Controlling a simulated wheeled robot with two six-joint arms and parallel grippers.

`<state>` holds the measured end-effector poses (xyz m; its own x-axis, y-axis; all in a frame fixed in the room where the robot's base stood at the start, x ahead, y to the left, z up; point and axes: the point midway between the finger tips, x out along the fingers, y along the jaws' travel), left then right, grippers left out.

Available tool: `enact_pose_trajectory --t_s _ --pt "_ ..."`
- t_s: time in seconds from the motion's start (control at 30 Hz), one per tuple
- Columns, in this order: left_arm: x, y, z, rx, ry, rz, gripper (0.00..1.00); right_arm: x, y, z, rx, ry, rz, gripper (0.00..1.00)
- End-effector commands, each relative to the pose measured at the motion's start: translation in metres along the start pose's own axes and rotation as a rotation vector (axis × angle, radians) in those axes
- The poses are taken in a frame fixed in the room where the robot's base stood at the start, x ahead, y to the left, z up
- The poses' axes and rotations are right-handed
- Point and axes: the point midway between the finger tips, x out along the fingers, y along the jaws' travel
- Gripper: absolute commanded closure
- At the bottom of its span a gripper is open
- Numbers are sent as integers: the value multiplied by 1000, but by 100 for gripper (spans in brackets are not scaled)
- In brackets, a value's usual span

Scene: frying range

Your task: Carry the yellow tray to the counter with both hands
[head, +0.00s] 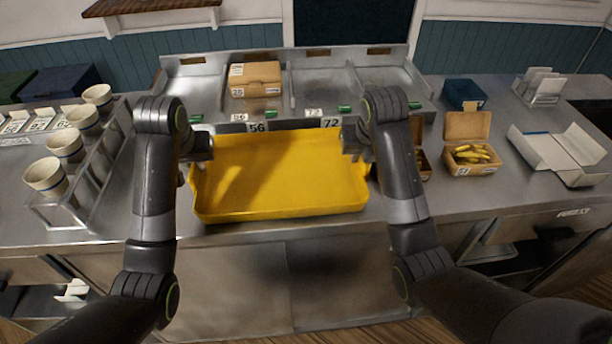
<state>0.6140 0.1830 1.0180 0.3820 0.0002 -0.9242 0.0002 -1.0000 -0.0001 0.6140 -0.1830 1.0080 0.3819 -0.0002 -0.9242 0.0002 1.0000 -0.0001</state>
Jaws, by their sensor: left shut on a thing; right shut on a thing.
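The yellow tray (280,175) is in the middle of the head view, at the front edge of the steel counter (470,205). It looks empty and roughly level. My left gripper (190,165) is shut on the tray's left end. My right gripper (364,160) is shut on its right end. The fingertips are partly hidden by my wrists. I cannot tell whether the tray's underside touches the counter.
A rack of cups (66,146) stands at the left. Behind the tray are steel bays with a closed carton (255,78). To the right are an open box of yellow food (470,155), a blue box (464,94) and an open white carton (558,152).

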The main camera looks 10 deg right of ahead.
Motion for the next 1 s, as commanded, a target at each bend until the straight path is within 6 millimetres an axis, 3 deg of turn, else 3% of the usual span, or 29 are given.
enact_pose_trajectory --t_s 0.03,0.07,0.23,0.67,1.0 --pt "4 1 2 2 1 3 100 5 1 -2 -2 -1 2 100" --pt "4 1 2 2 1 3 85 4 1 -2 -2 0 2 84" --pt "2 1 1 1 0 2 64 2 0 -1 -1 0 1 63" --pt "-2 0 -1 0 0 0 64 -2 0 1 0 0 0 63" --pt "-31 0 -13 0 0 0 64 -31 0 13 0 0 0 63"
